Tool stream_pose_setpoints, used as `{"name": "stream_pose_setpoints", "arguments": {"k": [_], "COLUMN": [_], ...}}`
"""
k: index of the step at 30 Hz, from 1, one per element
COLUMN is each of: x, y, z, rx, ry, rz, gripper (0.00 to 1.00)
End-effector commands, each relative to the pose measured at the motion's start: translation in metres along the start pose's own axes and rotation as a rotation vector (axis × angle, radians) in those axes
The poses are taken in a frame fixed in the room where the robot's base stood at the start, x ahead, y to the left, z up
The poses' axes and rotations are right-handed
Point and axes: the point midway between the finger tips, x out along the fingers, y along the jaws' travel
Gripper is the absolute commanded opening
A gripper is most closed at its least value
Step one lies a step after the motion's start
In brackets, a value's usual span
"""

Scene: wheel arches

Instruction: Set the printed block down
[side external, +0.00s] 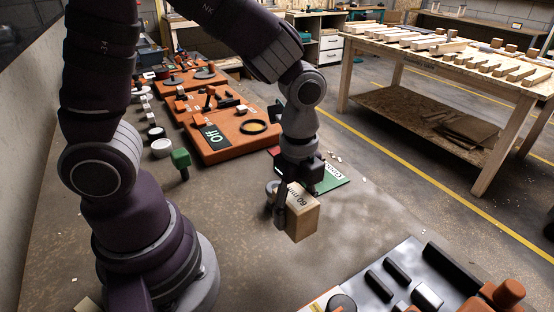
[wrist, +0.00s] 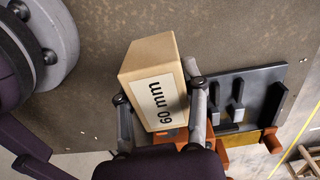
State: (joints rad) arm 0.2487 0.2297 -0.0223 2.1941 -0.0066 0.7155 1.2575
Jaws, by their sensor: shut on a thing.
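The printed block (side external: 302,218) is a tan box with a white label reading "60 mm". In the side external view it hangs at my gripper (side external: 287,206), over the grey-brown tabletop (side external: 225,245). In the wrist view the block (wrist: 152,60) sits between the two fingers of my gripper (wrist: 160,95), label facing the camera. My gripper is shut on it. The block looks slightly tilted in the side external view. Whether its underside touches the table cannot be told.
An orange board (side external: 232,145) with an "Off" sign and a green card (side external: 328,180) lie behind the block. A dark tray with black bars (side external: 385,280) and orange parts stands front right. The tabletop left and in front of the block is bare. A wooden bench (side external: 445,60) stands beyond.

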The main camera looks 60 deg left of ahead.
Motion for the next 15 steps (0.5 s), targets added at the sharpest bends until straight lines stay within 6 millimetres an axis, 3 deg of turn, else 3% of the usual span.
{"name": "stream_pose_setpoints", "arguments": {"k": [6,8,15], "x": [0.030,0.035,0.042], "y": [0.015,0.011,-0.052], "z": [0.013,0.014,-0.003], "rx": [0.041,0.047,0.049], "ry": [-0.002,-0.002,-0.001], "rz": [0.010,0.006,0.002], "gripper": [0.06,0.06,0.06]}}
